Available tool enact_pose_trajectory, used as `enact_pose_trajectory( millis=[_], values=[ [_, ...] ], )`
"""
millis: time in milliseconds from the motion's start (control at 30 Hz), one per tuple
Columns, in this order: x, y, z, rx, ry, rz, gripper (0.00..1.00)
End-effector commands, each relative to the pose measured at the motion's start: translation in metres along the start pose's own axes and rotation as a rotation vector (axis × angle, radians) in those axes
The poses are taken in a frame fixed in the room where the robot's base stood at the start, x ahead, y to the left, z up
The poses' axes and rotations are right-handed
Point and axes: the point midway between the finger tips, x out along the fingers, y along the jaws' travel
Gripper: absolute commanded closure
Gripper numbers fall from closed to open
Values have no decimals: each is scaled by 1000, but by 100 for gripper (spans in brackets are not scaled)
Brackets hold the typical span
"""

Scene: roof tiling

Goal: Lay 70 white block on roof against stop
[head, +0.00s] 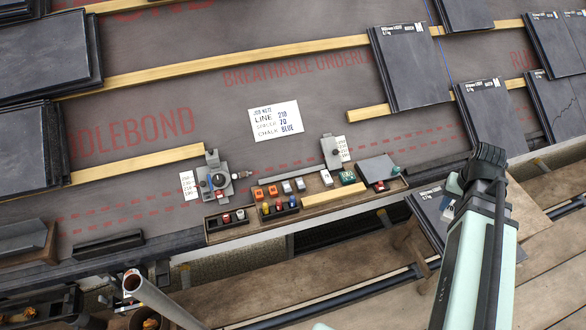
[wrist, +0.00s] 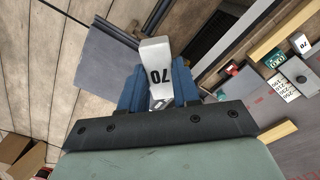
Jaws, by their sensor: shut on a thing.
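My gripper (wrist: 156,88) has blue fingers, shut on a white block (wrist: 156,60) marked 70 in the wrist view. The block is held above the planked floor and a grey slate, clear of the roof. In the head view my arm is at the right and the held block cannot be made out. The roof (head: 210,105) is a grey underlay with wooden battens. A grey metal fixture (head: 332,152) beside a number card stands at its lower edge; another with a dial (head: 219,180) stands further left. I cannot tell which one is the stop.
A job note (head: 274,121) reads line 210, spacer 70, chalk blue.

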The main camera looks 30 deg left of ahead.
Motion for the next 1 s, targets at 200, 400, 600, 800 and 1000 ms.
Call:
enact_pose_trajectory(
  millis=[200, 400, 600, 800, 1000],
  values=[
    [0, 0, 0, -1, 0, 0, 96],
    [0, 0, 0, -1, 0, 0, 96],
    [0, 0, 0, -1, 0, 0, 96],
    [4, -14, -10, -25, 17, 1, 96],
    [18, -59, -35, -95, 70, 2, 96]
  ],
)
